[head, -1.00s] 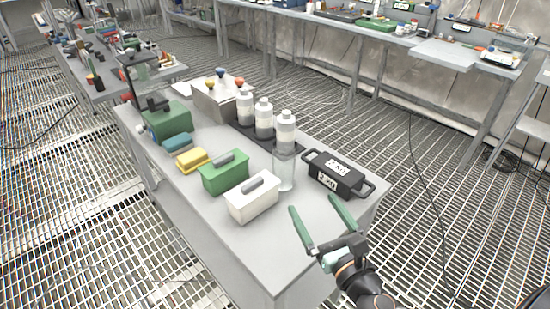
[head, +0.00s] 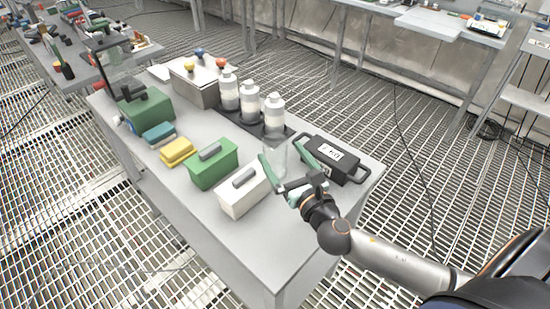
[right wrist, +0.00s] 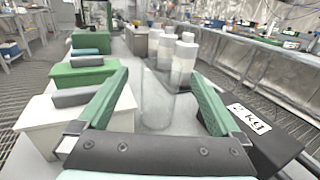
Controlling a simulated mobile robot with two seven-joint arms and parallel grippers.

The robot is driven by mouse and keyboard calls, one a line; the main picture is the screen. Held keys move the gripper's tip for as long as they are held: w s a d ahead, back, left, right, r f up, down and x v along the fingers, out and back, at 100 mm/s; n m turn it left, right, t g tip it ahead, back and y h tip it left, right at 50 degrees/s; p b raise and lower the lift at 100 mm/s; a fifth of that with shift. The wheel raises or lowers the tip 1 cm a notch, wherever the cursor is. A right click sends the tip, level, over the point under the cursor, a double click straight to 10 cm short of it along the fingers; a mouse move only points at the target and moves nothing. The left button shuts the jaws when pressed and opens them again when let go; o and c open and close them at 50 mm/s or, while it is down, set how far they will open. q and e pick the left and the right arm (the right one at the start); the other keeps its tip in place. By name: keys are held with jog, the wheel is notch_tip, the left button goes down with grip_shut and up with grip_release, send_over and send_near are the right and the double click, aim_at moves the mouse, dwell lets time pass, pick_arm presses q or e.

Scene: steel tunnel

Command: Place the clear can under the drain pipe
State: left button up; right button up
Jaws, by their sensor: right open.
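The clear can (head: 276,161), a see-through cylinder, stands upright on the grey workbench (head: 260,240). It also shows in the right wrist view (right wrist: 157,103). My right gripper (head: 281,150) is open, with its two green fingers on either side of the can. In the right wrist view the can stands between the fingers (right wrist: 159,75), with no clear contact. I cannot make out a drain pipe for certain in either view. My left gripper is not in view.
A white box (head: 243,196) and green box (head: 212,168) stand left of the can. A black handled 2 kg weight (head: 335,158) stands close on the right. Several white-topped bottles (head: 250,105) stand behind on a dark tray. The bench's near end is clear.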

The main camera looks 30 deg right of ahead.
jog(key=shift+w+d+f, duration=0.1)
jog(key=shift+w+f, duration=0.05)
jog(key=shift+w, duration=0.75)
jog(key=shift+w+d+f, duration=0.1)
jog(key=shift+w+f, duration=0.1)
jog(key=shift+w, duration=0.65)
jog(key=shift+w+d+f, duration=0.1)
jog(key=shift+w+f, duration=0.05)
jog(key=shift+w, duration=0.75)
